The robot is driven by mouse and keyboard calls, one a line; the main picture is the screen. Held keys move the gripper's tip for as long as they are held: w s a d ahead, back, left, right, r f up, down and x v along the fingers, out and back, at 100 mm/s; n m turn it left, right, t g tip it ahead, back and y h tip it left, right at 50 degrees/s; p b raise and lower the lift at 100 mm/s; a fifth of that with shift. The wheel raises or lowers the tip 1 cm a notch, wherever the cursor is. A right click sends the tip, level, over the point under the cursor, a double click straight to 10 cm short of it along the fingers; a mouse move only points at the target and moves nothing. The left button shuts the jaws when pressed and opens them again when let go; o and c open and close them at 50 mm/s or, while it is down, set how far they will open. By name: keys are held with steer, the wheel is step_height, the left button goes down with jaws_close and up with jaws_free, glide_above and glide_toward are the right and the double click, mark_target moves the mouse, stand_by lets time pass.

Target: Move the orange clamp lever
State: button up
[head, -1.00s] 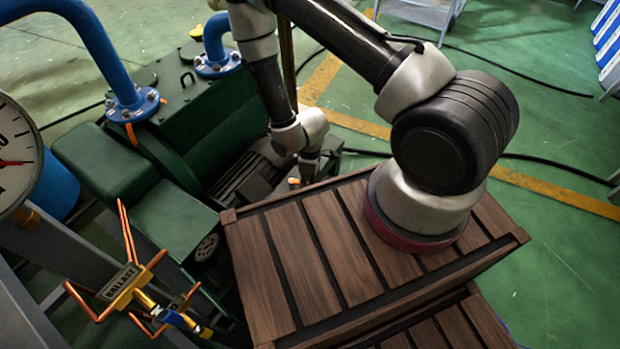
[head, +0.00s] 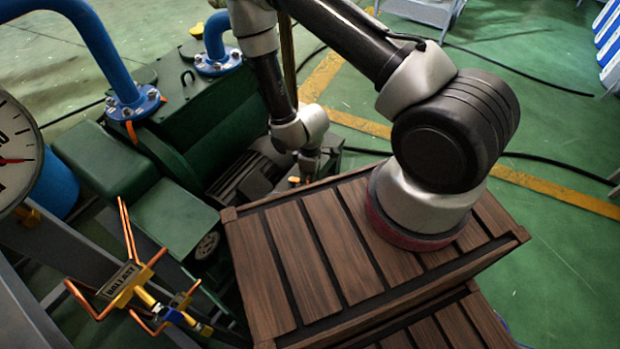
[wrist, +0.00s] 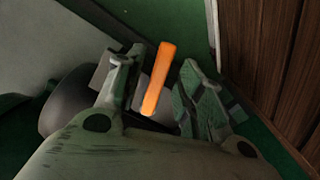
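The orange clamp lever (wrist: 158,80) shows in the wrist view as a slim, slightly tilted bar between the two fingers of my gripper (wrist: 160,66). The fingers are apart, one on each side of the lever. The lever looks nearer to the left finger; I cannot tell whether it touches. In the head view a small orange tip (head: 294,180) shows beside the end of my gripper (head: 306,172), next to the green machine. The rest of the lever is hidden there.
A wooden slatted crate (head: 292,270) stands right beside my gripper; its wall (wrist: 262,60) fills the wrist view's right side. The green pump (head: 205,125) with blue pipes (head: 97,45) is at left. A yellow ballast valve (head: 125,285) with orange handles stands front left.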

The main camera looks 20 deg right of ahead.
step_height(320, 180, up, 12)
steer(key=shift+f, duration=0.2)
stand_by(0.4)
steer(key=s+d+r+m+g+h, duration=0.1)
steer(key=s+d+m+g, duration=0.15)
steer(key=s, duration=0.35)
steer(key=s+d+r+m+t, duration=0.2)
steer(key=d+r+m, duration=0.1)
steer(key=r, duration=1.1)
steer(key=s+d+r+m+t, duration=0.2)
steer(key=d+r, duration=0.2)
steer(key=r, duration=1.1)
steer(key=s+d+r+m+t+y, duration=0.1)
steer(key=s+d+r+m+t, duration=0.1)
steer(key=r, duration=1.2)
steer(key=d+m+t, duration=0.1)
steer(key=d, duration=0.1)
steer(key=shift+s+d+r+m, duration=0.2)
steer(key=shift+s+d+m, duration=0.1)
steer(key=shift+s+m, duration=0.1)
steer(key=shift+a, duration=0.1)
